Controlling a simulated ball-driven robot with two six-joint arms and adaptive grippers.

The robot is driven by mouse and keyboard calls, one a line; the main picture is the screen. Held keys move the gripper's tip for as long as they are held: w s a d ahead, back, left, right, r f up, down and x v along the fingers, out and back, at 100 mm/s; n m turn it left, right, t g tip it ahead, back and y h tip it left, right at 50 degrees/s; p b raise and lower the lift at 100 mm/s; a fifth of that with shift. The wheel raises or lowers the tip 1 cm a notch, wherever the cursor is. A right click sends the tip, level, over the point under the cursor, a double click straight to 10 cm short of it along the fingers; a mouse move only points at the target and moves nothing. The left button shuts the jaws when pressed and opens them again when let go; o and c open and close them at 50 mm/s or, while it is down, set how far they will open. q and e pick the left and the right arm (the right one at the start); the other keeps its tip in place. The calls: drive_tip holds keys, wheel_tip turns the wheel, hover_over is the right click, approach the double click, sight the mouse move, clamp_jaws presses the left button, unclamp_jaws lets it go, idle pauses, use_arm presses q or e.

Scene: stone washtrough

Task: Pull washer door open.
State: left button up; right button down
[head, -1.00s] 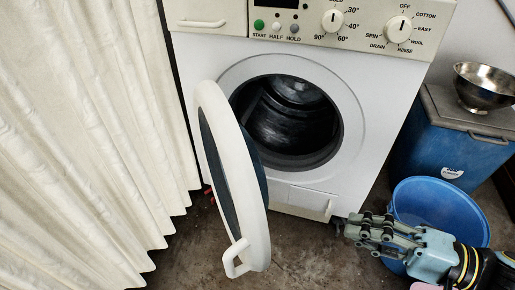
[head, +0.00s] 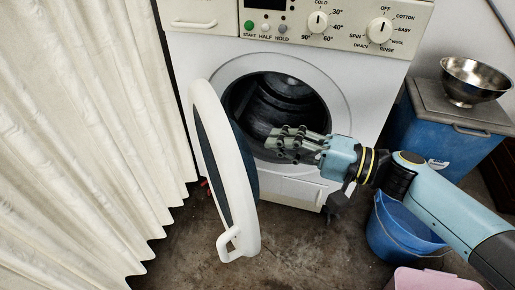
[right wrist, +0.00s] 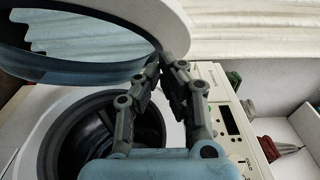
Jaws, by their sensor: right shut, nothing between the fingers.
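The washer door (head: 202,125) is a white ring with dark glass and a white handle (head: 229,243). In the head view it stands swung well out to the left from the white washer (head: 330,85). The round dark drum opening (head: 262,98) is uncovered. My right gripper (head: 277,143) is shut and empty, in front of the opening's lower right part and to the right of the door. In the right wrist view the gripper (right wrist: 167,58) has its fingertips by the door's rim (right wrist: 165,20); I cannot tell whether they touch. My left gripper is not in view.
A cream curtain (head: 85,130) hangs along the left. A blue bucket (head: 395,235) stands on the floor at right, near a pink item (head: 435,281). A metal bowl (head: 474,78) sits on a lidded blue bin (head: 430,135). Floor below the door is clear.

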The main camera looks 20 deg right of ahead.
sight(219, 168)
drive_tip(key=shift+a, duration=2.15)
